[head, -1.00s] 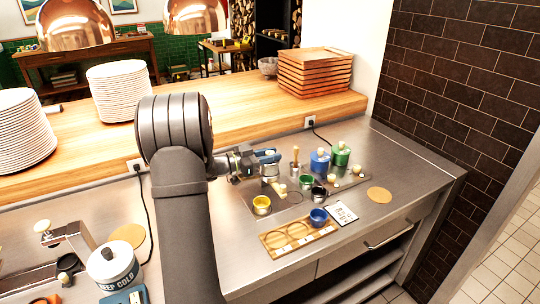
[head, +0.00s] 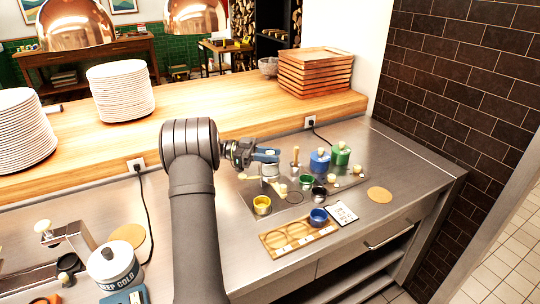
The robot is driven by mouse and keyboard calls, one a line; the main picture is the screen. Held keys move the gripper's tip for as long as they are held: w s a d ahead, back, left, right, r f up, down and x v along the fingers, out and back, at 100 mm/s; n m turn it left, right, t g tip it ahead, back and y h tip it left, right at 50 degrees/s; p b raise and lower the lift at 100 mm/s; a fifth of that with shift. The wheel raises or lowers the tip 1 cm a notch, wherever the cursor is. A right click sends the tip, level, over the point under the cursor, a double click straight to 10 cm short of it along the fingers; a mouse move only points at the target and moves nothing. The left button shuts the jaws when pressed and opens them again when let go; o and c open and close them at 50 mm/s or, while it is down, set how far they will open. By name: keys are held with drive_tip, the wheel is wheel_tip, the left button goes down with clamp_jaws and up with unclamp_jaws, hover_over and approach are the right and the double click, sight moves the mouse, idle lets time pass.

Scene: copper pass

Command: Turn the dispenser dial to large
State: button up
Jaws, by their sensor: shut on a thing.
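The dispenser (head: 270,171) appears to be the small grey upright cylinder on the counter behind the yellow cup. A cream lever (head: 249,177), which looks like part of its dial, points left from it. My gripper (head: 266,157) is at the top of this cylinder, with its blue-grey fingers shut on what seems to be the dial. The fingers cover the dial's top, and no size marks can be read. A small cream knob (head: 282,188) sits just in front and to the right.
Close by stand a yellow cup (head: 262,205), a green cup (head: 306,182), a dark cup (head: 319,193), and blue (head: 320,162) and green (head: 341,155) bottles. A wooden rack (head: 275,250) with a blue cup (head: 318,217) lies in front. The counter's right end is mostly clear.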

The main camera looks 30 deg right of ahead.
idle(0.4)
drive_tip(key=o, duration=1)
drive_tip(key=shift+c, duration=0.2)
drive_tip(key=v, duration=0.7)
drive_tip(key=shift+a, duration=0.15)
drive_tip(key=shift+w, duration=0.1)
drive_tip(key=x, duration=0.7)
drive_tip(key=shift+d, duration=0.2)
drive_tip(key=shift+n+t+h, duration=0.5)
drive_tip(key=shift+t, duration=0.1)
